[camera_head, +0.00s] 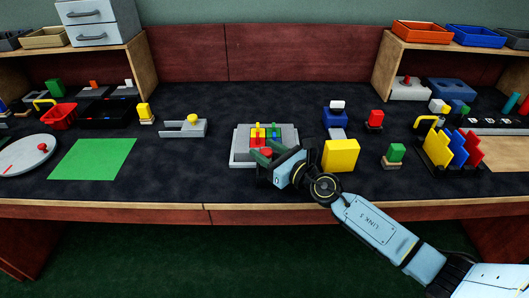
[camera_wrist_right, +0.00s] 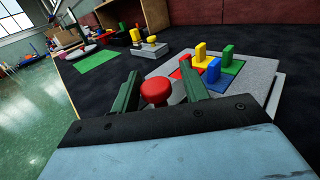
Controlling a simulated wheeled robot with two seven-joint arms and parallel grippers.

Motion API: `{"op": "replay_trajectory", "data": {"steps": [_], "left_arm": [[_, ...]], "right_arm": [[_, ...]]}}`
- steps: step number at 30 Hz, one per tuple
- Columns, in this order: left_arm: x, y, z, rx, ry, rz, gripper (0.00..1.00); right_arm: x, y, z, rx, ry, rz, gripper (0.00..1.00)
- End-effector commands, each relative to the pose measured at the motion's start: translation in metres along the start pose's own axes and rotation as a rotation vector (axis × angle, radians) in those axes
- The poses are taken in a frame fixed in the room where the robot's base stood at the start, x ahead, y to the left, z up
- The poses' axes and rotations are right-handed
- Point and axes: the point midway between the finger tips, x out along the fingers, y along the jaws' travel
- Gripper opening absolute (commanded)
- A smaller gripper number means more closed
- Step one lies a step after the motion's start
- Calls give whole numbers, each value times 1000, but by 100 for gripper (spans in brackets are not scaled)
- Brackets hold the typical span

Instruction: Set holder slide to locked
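The grey holder (camera_head: 288,134) sits near the middle of the table, with red, yellow, green and blue pieces (camera_wrist_right: 210,65) standing on it. A round red knob (camera_wrist_right: 155,92), probably the handle of its slide, is at the holder's near side; it also shows in the head view (camera_head: 266,152). My right gripper (camera_head: 265,150) is low at this side. In the right wrist view its two green fingers (camera_wrist_right: 158,68) are spread, one on each side of the knob, with visible gaps. The slide track is mostly hidden. My left gripper is not in view.
A yellow block (camera_head: 341,155) stands close to my right wrist. A grey fixture with a yellow knob (camera_head: 183,127) is left of the holder. A green mat (camera_head: 92,159) lies farther left. A blue piece with a white top (camera_head: 336,115) stands to the right.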

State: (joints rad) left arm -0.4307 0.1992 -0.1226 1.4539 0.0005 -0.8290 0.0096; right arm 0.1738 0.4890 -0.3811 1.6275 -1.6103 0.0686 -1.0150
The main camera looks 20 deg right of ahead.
Motion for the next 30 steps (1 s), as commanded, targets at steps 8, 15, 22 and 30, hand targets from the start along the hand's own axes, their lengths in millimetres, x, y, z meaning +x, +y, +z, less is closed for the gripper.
{"op": "replay_trajectory", "data": {"steps": [8,15,22,30], "left_arm": [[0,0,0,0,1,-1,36],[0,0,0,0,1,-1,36],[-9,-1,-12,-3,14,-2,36],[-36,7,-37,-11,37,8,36]], "right_arm": [[0,2,-1,1,1,3,49],[-21,2,-2,1,4,4,49],[-70,1,-4,0,5,3,49],[-115,1,-4,0,3,3,49]]}}
